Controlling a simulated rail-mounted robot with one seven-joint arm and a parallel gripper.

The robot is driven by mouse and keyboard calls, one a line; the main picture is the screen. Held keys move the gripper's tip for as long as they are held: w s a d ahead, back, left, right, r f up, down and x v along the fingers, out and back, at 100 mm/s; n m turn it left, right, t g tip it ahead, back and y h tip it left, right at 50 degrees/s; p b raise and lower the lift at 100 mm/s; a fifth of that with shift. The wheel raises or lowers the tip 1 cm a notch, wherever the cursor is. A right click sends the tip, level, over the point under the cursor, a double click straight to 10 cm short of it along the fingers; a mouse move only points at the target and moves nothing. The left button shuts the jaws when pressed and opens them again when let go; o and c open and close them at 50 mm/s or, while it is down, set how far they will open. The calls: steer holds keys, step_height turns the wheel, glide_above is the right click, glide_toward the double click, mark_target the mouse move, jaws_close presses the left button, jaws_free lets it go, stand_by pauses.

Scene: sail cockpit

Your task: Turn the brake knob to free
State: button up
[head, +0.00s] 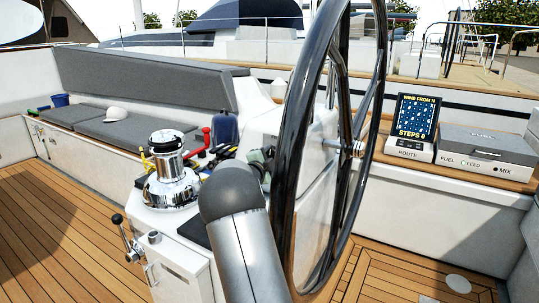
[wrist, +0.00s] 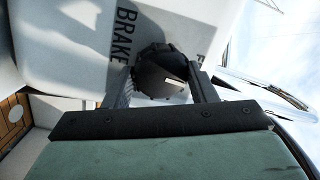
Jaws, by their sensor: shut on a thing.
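The brake knob (wrist: 158,72) is round and dark with a ribbed edge and a small pale mark on its face. In the wrist view it sits on a white panel beside the printed word BRAKE; another label at the upper right is mostly hidden. My gripper (wrist: 163,86) is shut on the knob, with one finger at each side of it. In the head view my gripper (head: 266,158) is at the pedestal just left of the wheel, partly hidden by my arm; the knob cannot be made out there.
The large black steering wheel (head: 304,120) stands close to the right of my arm. A chrome winch (head: 170,178) and coloured items lie to the left. A route display (head: 412,118) and a grey-lidded box (head: 487,143) sit on the right ledge.

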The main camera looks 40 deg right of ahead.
steer(key=shift+n+p, duration=0.3)
steer(key=shift+n, duration=0.2)
steer(key=o, duration=1)
steer(key=shift+c, duration=0.2)
steer(key=shift+s+a, duration=0.25)
steer(key=shift+a, duration=0.2)
steer(key=v, duration=1.6)
steer(key=shift+s+r, duration=0.15)
steer(key=shift+s, duration=0.05)
